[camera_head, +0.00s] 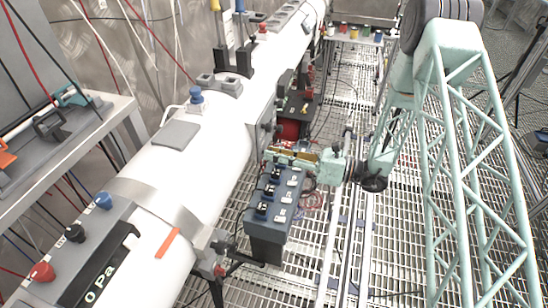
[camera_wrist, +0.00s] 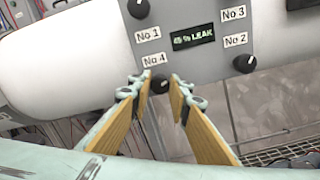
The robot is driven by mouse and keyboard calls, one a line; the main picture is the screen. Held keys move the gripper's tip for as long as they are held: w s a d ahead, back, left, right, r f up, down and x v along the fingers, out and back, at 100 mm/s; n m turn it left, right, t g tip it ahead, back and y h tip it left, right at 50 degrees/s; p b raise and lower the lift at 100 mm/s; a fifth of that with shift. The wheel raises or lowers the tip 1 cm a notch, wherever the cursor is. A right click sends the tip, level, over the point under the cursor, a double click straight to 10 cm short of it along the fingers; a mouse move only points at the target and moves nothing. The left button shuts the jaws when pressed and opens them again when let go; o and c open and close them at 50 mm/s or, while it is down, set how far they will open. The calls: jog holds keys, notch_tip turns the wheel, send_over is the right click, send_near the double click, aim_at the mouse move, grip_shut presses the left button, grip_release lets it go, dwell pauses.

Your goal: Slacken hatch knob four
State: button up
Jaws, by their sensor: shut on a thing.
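Hatch knob four (camera_wrist: 160,84) is a small dark round knob below the white "No 4" label (camera_wrist: 153,59) in the wrist view. My gripper (camera_wrist: 160,82) has its fingertips on either side of this knob and is shut on it. The tan inner pads of the fingers spread apart toward the camera. In the head view my gripper (camera_head: 268,155) reaches left to the hatch side of the white tube, where the knob itself cannot be made out.
The hatch also carries a knob at the upper left (camera_wrist: 138,8), a knob by "No 2" (camera_wrist: 245,63) and a "% LEAK" display (camera_wrist: 193,38). A dark box with switches (camera_head: 275,200) stands just below my gripper. The white tube (camera_head: 200,150) runs along the left.

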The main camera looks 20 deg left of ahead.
jog(key=shift+n+b, duration=2.2)
jog(key=shift+n, duration=1.1)
jog(key=o, duration=0.9)
jog(key=shift+c, duration=0.2)
jog(key=shift+d, duration=0.2)
jog(key=d, duration=1.1)
jog(key=shift+s+d, duration=0.15)
jog(key=shift+d, duration=0.2)
